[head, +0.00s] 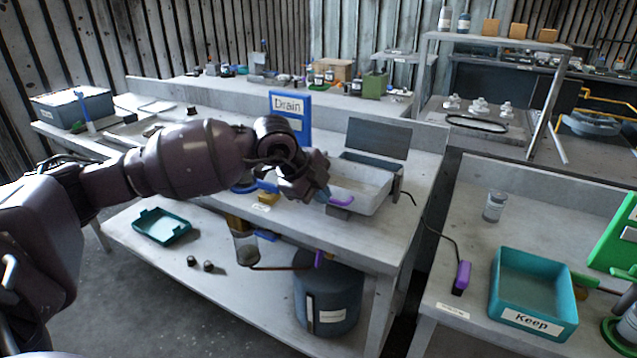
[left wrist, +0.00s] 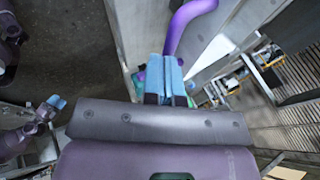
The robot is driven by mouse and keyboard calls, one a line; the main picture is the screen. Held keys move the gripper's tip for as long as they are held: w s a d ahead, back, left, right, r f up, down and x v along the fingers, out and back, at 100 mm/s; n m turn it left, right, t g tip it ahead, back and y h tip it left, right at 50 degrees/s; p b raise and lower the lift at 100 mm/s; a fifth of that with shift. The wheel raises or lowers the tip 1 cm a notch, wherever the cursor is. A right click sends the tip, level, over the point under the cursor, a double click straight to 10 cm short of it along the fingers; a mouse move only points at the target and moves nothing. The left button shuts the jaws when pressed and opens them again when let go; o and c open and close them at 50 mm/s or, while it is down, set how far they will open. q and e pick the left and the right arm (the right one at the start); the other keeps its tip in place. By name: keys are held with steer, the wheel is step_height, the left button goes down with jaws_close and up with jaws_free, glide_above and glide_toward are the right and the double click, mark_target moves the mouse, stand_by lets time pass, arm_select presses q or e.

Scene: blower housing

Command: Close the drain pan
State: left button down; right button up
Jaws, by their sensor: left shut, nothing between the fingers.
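A pale rectangular pan (head: 358,186), which looks like the drain pan, sits on the middle bench. Its dark grey lid (head: 378,137) stands raised at the back. A purple handle (head: 341,201) is on the pan's near side. My left gripper (head: 325,194) is shut and empty, close beside this handle; contact cannot be told. In the left wrist view, its blue fingertips (left wrist: 173,72) are together just below a curved purple handle (left wrist: 186,22). The left wrist view also shows what looks like my right gripper (left wrist: 52,104), too small to read.
A blue "Drain" sign (head: 290,115) stands behind my left wrist. A dark cable runs from the pan's right side to a purple-ended piece (head: 461,277). A teal "Keep" tray (head: 535,290) and a jar (head: 494,206) stand on the right bench. A dark blue drum (head: 328,298) is below.

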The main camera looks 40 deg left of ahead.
arm_select(q)
step_height(320, 180, down, 3)
steer(key=shift+s+f, duration=0.1)
steer(key=shift+s, duration=0.05)
steer(key=shift+s+f, duration=0.1)
steer(key=shift+f, duration=0.2)
arm_select(e)
steer(key=shift+r, duration=0.1)
arm_select(q)
steer(key=shift+f, duration=0.1)
arm_select(e)
steer(key=shift+d, duration=0.1)
steer(key=shift+s, duration=0.1)
